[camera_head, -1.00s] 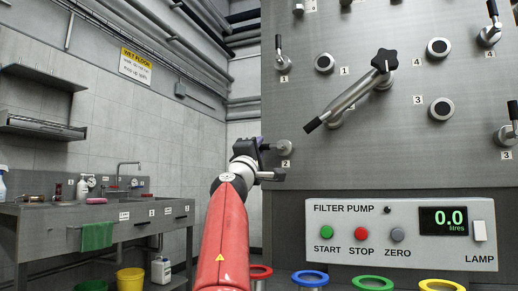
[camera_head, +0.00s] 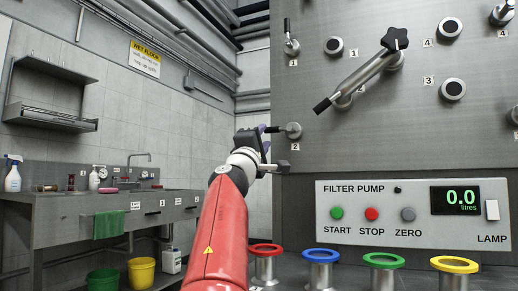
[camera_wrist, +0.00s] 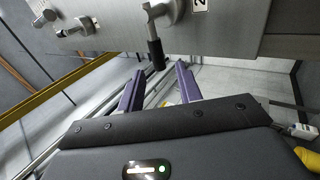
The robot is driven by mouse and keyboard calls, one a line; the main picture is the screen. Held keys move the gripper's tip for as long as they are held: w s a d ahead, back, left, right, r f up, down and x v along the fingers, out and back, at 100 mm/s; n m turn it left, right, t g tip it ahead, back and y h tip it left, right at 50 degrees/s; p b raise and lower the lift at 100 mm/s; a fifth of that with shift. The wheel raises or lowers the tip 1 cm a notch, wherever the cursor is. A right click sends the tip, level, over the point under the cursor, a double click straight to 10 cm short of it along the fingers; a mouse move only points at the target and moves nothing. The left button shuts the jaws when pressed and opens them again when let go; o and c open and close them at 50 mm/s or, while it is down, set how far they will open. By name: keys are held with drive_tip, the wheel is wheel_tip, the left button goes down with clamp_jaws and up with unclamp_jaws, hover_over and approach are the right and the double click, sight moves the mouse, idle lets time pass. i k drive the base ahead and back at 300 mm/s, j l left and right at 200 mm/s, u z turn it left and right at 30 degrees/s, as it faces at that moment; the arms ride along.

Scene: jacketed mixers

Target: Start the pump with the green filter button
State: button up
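The filter pump box (camera_head: 345,236) is a pale panel at the lower right of the head view. Its green START button (camera_head: 337,213) sits at the left, beside a red STOP button (camera_head: 371,214) and a grey ZERO button (camera_head: 408,214). The display (camera_head: 455,200) reads 0.0 litres. My gripper (camera_head: 270,150) is above and left of the box, near the lever marked 2. In the wrist view my gripper (camera_wrist: 158,85) has its two purple fingers apart and empty. The black lever handle (camera_wrist: 156,54) shows beyond and between them. The green button is not in the wrist view.
Red (camera_head: 265,249), blue (camera_head: 321,255), green (camera_head: 384,260) and yellow (camera_head: 455,264) rings stand below the box. A long black-tipped lever (camera_head: 355,80) juts from the steel panel (camera_head: 300,100) above. A sink bench (camera_head: 60,228) is at left.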

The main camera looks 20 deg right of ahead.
sight(337, 213)
drive_tip(key=k+j, duration=0.45)
drive_tip(key=j, duration=0.3)
drive_tip(key=k+j, duration=0.25)
drive_tip(key=j, duration=0.1)
